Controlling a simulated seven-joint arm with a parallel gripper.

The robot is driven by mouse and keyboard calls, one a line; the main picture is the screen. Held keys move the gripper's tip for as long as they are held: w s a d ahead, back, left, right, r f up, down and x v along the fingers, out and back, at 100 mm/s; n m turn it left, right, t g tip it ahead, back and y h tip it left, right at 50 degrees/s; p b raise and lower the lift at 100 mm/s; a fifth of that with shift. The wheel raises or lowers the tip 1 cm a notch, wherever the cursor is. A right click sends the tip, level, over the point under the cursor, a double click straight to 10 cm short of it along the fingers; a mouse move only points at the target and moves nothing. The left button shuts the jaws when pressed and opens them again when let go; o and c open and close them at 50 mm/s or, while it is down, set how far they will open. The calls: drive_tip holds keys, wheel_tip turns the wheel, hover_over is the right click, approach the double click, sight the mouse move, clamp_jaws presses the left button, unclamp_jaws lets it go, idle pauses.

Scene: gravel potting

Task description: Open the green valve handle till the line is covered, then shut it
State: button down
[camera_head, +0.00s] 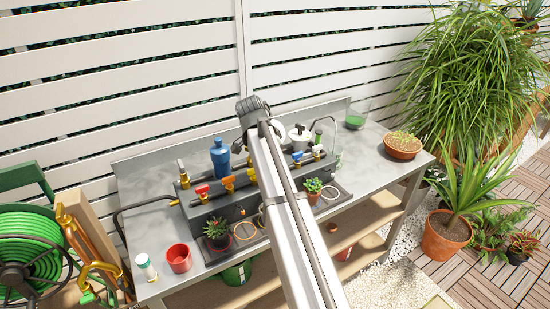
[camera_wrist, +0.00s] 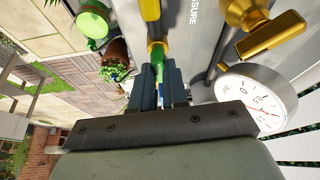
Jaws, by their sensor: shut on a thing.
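My gripper (camera_wrist: 160,82) is shut on the green valve handle (camera_wrist: 158,60) in the wrist view, its two dark fingers on either side of it. In the head view my arm crosses the bench and hides both the gripper and this handle. A dark manifold stands on the bench with a red handle (camera_head: 202,189), an orange handle (camera_head: 228,182) and a blue handle (camera_head: 297,156) showing. I cannot make out the line or any gravel level.
A round pressure gauge (camera_wrist: 262,98) is close right of my gripper in the wrist view, with a brass fitting (camera_wrist: 268,38) above it. Small potted plants (camera_head: 217,229) (camera_head: 313,186) stand before the manifold. A red cup (camera_head: 179,258) and blue bottle (camera_head: 220,156) stand on the bench.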

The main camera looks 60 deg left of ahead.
drive_tip(key=shift+m, duration=0.6)
drive_tip(key=c, duration=1.1)
unclamp_jaws()
drive_tip(key=shift+c, duration=0.2)
drive_tip(key=shift+r, duration=0.1)
drive_tip(key=v, duration=1.3)
drive_tip(key=shift+a+r, duration=0.3)
drive_tip(key=shift+s, duration=0.1)
